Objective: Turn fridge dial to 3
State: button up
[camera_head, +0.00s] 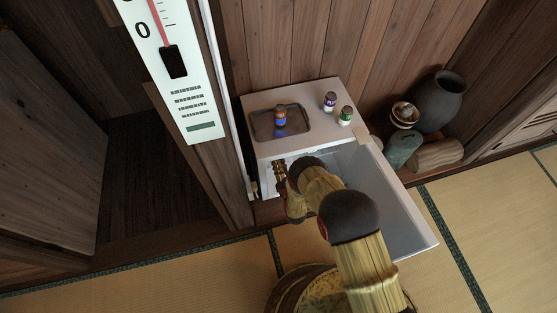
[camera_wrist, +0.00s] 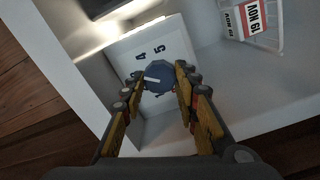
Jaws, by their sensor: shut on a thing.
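The fridge (camera_head: 262,110) is a low white box against the wooden wall, with its door (camera_head: 385,190) standing open. The fridge dial (camera_wrist: 157,76) is a blue-grey faceted knob with a white pointer line, on a white panel (camera_wrist: 125,52) in the wrist view. The numbers 4 and 5 show beside its upper edge. My gripper (camera_wrist: 159,84) is shut on the dial, with a finger on either side. In the head view my gripper (camera_head: 281,175) is at the fridge's front left; the dial is hidden there.
A tray (camera_head: 262,133) with a blue bottle (camera_head: 280,117) and two other bottles stand on the fridge. A white thermometer board (camera_head: 190,100) is at left. Dark pots (camera_head: 437,100) stand at right. A "19 NOV" label (camera_wrist: 262,20) shows in the wrist view.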

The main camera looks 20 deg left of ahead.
jog(key=shift+n, duration=1.1)
jog(key=o, duration=1.2)
jog(key=shift+c, duration=0.2)
jog(key=v, duration=1.2)
jog(key=shift+a, duration=0.1)
